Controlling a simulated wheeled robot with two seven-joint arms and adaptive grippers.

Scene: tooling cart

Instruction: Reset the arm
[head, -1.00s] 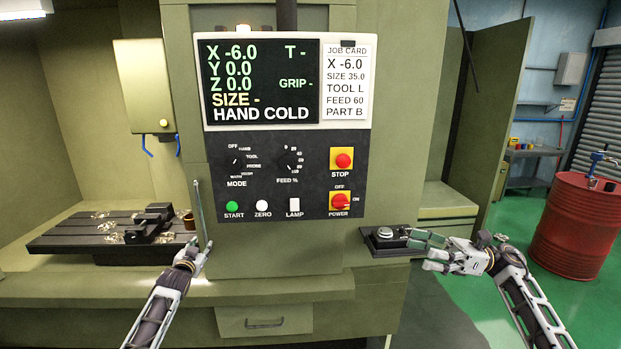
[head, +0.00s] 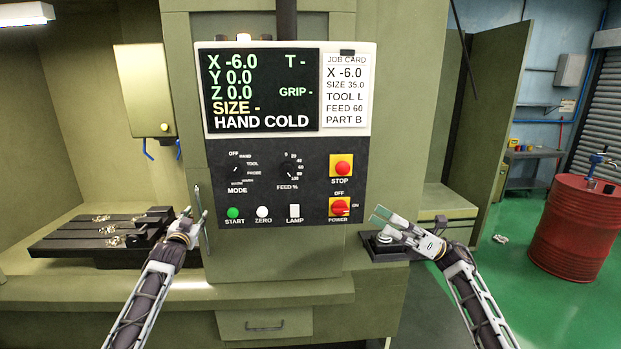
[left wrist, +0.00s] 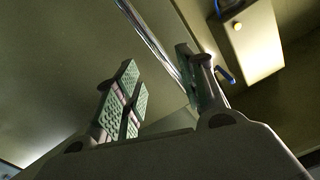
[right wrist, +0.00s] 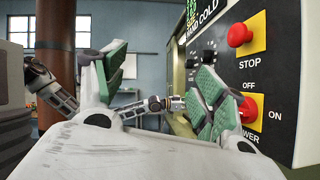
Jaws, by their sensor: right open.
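My left gripper (head: 190,217) is raised in front of the vertical metal handle bar (head: 204,225) at the left edge of the control panel (head: 210,165). In the left wrist view its fingers (left wrist: 162,92) are apart and the bar shows between them; contact cannot be told. My right gripper (head: 384,215) is open and empty, above the small dark shelf and right of the red POWER switch (head: 340,207). In the right wrist view its fingers (right wrist: 160,85) are spread, and one partly covers the POWER switch (right wrist: 248,106).
The red STOP button (head: 342,168) and the MODE knob (head: 237,170) are on the panel. The dark shelf (head: 372,254) holds a round metal piece. The slotted machine table (head: 90,245) with shavings is at left. A red drum (head: 572,235) stands on the green floor at right.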

